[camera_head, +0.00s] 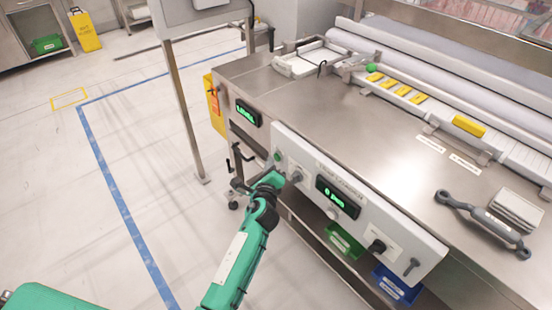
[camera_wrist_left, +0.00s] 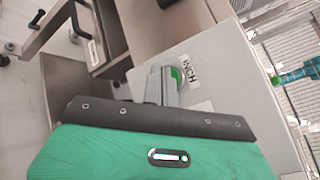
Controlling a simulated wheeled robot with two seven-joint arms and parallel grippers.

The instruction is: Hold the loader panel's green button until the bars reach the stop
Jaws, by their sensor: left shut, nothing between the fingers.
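The loader panel (camera_head: 355,206) is a pale sloped box on the front of the steel machine. Its green button (camera_head: 277,155) is at the panel's left end. It also shows in the left wrist view, where the green button (camera_wrist_left: 177,75) sits beside an INCH label. My left gripper (camera_head: 272,178) is shut and empty, close to the button. In the wrist view its grey fingers (camera_wrist_left: 162,86) partly overlap the button; I cannot tell if they touch it. Yellow bars (camera_head: 404,90) lie along the white rail on the machine top. I cannot make out the stop. My right gripper is out of view.
The panel also carries a green-lit display (camera_head: 338,196) and a dark knob (camera_head: 377,246). A grey two-ended tool (camera_head: 484,223) lies on the worktop. A green bin (camera_head: 344,241) and a blue bin (camera_head: 397,285) stand below. The floor to the left is largely clear.

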